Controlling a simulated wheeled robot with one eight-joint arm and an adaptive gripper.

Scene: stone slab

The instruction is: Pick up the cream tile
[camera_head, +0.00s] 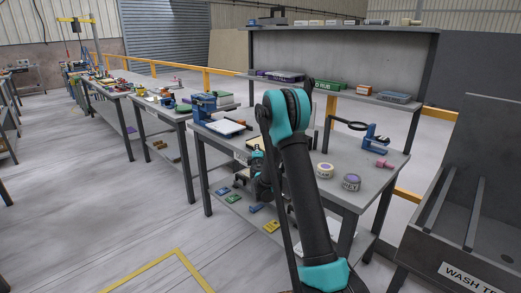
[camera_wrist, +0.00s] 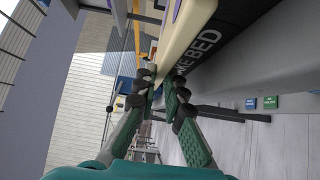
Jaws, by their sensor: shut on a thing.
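The cream tile (camera_wrist: 184,32) shows in the wrist view as a long pale slab running from the fingertips to the top edge. My gripper (camera_wrist: 157,84) has its green fingers closed on the near end of this slab. The slab lies close along a dark edge lettered "KE BED" (camera_wrist: 200,52); I cannot tell whether it touches it. In the head view my gripper (camera_head: 262,180) is at the front edge of the grey workbench (camera_head: 372,172), mostly hidden behind my arm.
A white-topped tray (camera_head: 225,127) lies left. Several coloured blocks lie on the lower shelf (camera_head: 235,199). The floor at left is clear.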

